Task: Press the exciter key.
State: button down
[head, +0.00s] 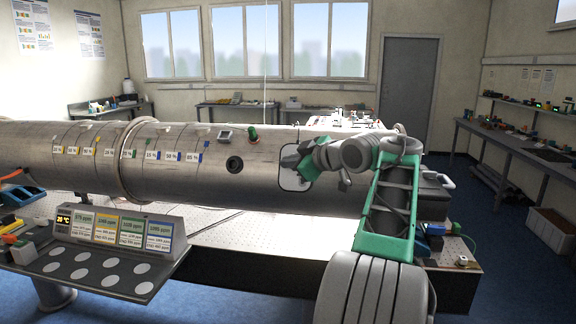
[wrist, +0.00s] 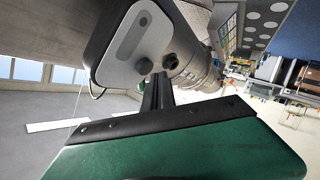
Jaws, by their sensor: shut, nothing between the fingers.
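No label for the exciter key is readable in either view, so I cannot tell for sure which part it is. A pale plate with a dark rim (wrist: 125,45) fills the upper middle of the wrist view. It carries a dark slot, a small grey round knob (wrist: 144,67) and a darker round knob (wrist: 171,62) beside it.
A dark round port (head: 235,164) and a green-capped fitting (head: 253,133) sit on the pipe left of my gripper. A sloped panel with a display and several white discs (head: 100,265) stands at the front left. Perforated table top (head: 225,247) shows below the pipe.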

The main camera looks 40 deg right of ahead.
jog(key=s+a, duration=0.1)
jog(key=s+a+r+b, duration=0.1)
jog(key=a+r, duration=0.1)
jog(key=shift+s+a+b, duration=0.3)
jog(key=shift+s+a, duration=0.05)
jog(key=shift+s, duration=0.05)
dwell(0.7)
